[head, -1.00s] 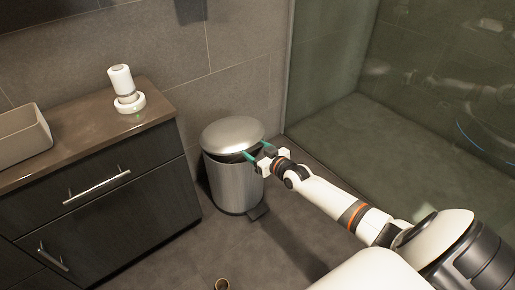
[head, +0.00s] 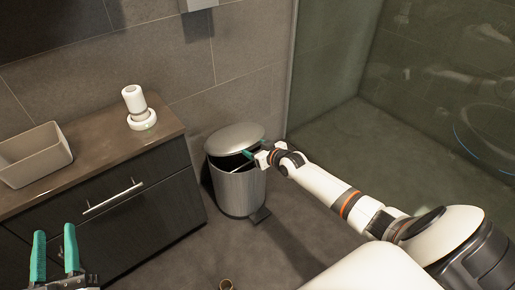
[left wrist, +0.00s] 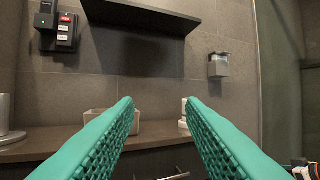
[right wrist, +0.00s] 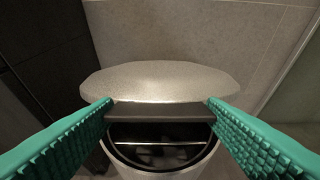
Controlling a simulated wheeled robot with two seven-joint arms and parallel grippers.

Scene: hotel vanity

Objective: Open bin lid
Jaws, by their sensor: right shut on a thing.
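The bin (head: 240,195) is a brushed-metal cylinder standing on the floor beside the vanity cabinet. Its domed lid (head: 235,136) is partly raised, with a dark gap under its front edge. In the right wrist view the lid (right wrist: 160,80) is tilted up, and the dark inside of the bin (right wrist: 160,150) shows below it. My right gripper (head: 256,151) is at the lid's front right edge, its widely spaced teal fingers shut on the lid near its front edge. My left gripper (head: 54,232) is open and empty in front of the cabinet at lower left.
The vanity counter (head: 90,155) holds a beige box (head: 35,158) and a white dispenser (head: 138,105). The cabinet stands close to the bin's left. A shower glass panel (head: 335,70) is to the right. A small round item (head: 226,285) lies on the otherwise open floor.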

